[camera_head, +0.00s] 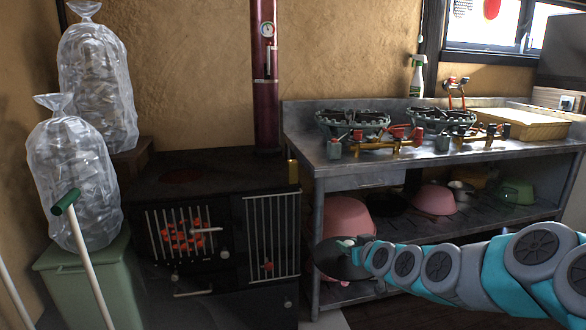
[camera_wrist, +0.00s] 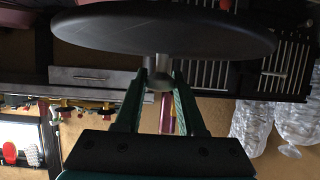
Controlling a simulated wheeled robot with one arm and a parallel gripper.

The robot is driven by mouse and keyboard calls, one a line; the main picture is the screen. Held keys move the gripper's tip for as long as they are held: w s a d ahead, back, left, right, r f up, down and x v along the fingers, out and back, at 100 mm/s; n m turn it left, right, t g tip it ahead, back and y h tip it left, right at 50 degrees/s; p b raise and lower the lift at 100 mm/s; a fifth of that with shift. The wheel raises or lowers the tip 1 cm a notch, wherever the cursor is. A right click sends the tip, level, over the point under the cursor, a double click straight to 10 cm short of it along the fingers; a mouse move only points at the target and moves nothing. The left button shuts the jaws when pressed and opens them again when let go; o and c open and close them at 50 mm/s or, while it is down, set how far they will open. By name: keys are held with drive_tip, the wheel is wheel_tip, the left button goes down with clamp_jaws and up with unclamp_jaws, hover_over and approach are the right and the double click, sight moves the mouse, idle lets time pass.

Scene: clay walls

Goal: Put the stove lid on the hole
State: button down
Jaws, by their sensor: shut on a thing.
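The stove lid is a round black disc (camera_head: 330,262) held in front of the metal counter in the head view. In the wrist view, which is upside down, the lid (camera_wrist: 165,30) spans much of the picture. My gripper (camera_head: 352,244) is shut on the lid's knob; its green fingers (camera_wrist: 160,82) show on both sides of the knob. The black stove (camera_head: 235,168) stands left of my gripper. The hole (camera_head: 183,176) shows as a dim reddish round patch on the stove top, left of the flue pipe, with nothing over it.
A dark red flue pipe (camera_head: 265,75) rises from the stove's back. The metal counter (camera_head: 315,180) beside the stove bears green gas burners (camera_head: 352,122) and pink bowls (camera_head: 347,218) below. Bagged bottles (camera_head: 75,180) and a green bin (camera_head: 95,280) stand left.

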sight(344, 257)
drive_tip(key=shift+m+h, duration=0.7)
drive_tip(key=shift+h, duration=0.1)
drive_tip(key=f, duration=0.2)
drive_tip(key=w+f, duration=0.1)
drive_tip(key=f, duration=0.2)
drive_tip(key=shift+w+a+f, duration=0.35)
drive_tip(key=shift+w, duration=0.05)
wheel_tip(344, 257, down, 7)
drive_tip(key=d+m+h, duration=0.1)
drive_tip(key=h, duration=0.1)
drive_tip(key=shift+w+r+m+t, duration=0.15)
drive_tip(key=shift+r+m+t, duration=0.05)
drive_tip(key=shift+m+t, duration=0.2)
